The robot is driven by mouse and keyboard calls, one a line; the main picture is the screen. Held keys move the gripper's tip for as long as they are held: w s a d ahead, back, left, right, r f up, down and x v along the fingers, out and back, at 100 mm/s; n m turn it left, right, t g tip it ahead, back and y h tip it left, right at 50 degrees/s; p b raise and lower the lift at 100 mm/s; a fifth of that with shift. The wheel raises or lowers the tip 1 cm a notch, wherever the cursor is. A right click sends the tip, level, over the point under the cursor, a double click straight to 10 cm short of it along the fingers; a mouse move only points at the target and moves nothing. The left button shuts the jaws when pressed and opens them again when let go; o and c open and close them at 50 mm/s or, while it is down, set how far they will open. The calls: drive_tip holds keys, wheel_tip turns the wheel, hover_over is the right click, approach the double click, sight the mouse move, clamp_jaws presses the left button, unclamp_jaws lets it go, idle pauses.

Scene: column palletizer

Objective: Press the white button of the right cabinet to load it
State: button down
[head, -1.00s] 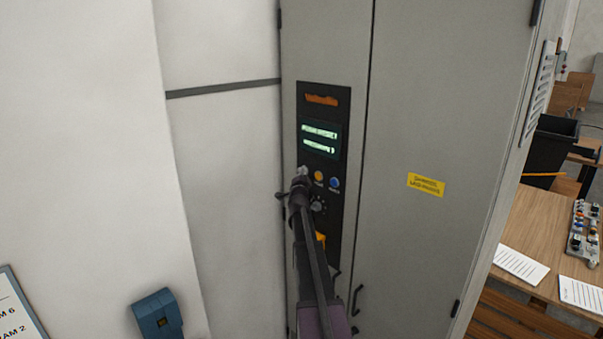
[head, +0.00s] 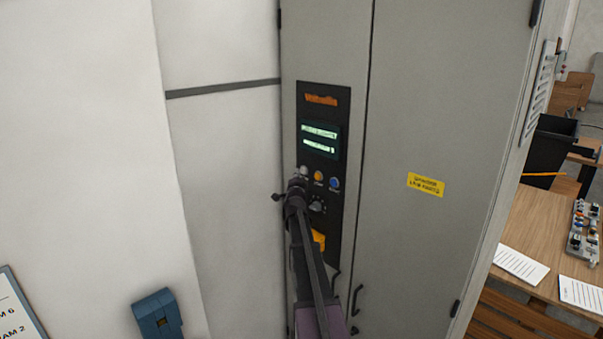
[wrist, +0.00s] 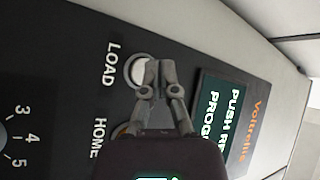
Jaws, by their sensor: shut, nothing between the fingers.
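The right cabinet (head: 330,40) is grey, with a black control panel (head: 333,215) on its left door. The white button (head: 304,172) is at the left of a row with a yellow button (head: 319,175) and a blue button (head: 334,183). In the wrist view the white button (wrist: 139,71) has a metal ring and the label LOAD. My gripper (head: 297,183) is shut and empty, just below the white button in the head view. In the wrist view my gripper's fingertips (wrist: 160,64) overlap the button's edge; I cannot tell whether they touch it.
A lit green display (head: 319,140) is above the buttons; its text is partly visible in the wrist view. A dark knob (head: 317,206) and a yellow part (head: 319,240) are below. A door handle (head: 356,300) is lower right. A wooden table (head: 535,235) stands at right.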

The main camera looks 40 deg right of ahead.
drive_tip(key=shift+a, duration=0.1)
drive_tip(key=a, duration=0.4)
drive_tip(key=shift+s+a, duration=0.2)
drive_tip(key=shift+a, duration=0.2)
idle(1.1)
